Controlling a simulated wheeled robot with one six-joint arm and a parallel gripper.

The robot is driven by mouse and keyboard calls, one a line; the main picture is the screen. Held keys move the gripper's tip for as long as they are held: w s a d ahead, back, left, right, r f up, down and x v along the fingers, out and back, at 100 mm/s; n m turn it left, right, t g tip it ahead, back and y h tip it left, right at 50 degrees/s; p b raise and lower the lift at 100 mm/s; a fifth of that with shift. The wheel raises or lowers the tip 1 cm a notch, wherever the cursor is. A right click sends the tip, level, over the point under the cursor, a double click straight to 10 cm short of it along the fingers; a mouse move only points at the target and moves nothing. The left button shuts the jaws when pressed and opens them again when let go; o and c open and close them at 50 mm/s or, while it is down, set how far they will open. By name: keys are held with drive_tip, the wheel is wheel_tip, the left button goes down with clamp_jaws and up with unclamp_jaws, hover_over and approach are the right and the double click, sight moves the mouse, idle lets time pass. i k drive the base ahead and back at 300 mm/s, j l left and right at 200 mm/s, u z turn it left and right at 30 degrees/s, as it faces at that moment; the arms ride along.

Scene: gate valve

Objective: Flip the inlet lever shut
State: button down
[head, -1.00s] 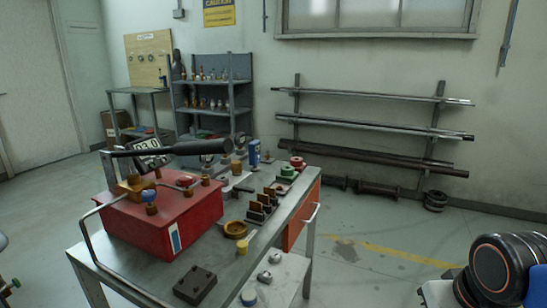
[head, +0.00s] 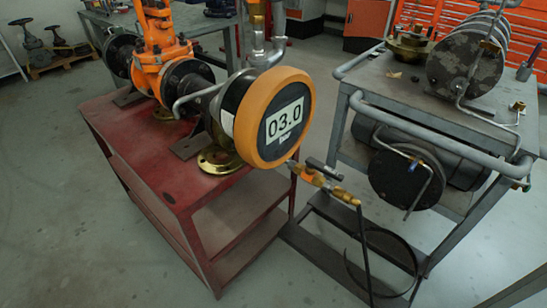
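A brass inlet valve (head: 308,175) sticks out low to the right of the round gauge on the red bench. A small dark lever (head: 325,169) lies on top of it, roughly in line with the valve body as seen from here. A black hose (head: 363,245) hangs from its outer end. The orange-rimmed gauge (head: 284,118) reads 03.0. Behind it on the same pipe line stands an orange gate valve (head: 162,65) between dark flanges. My gripper is not in view.
The red bench (head: 140,150) has a lower shelf. A grey metal cart (head: 440,105) with pipe rails and dark cylinders stands at the right. The hose forms a loop low in the gap between them. The floor (head: 60,200) at the left is clear.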

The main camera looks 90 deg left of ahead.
sight(312, 162)
drive_tip(key=u, duration=2.6)
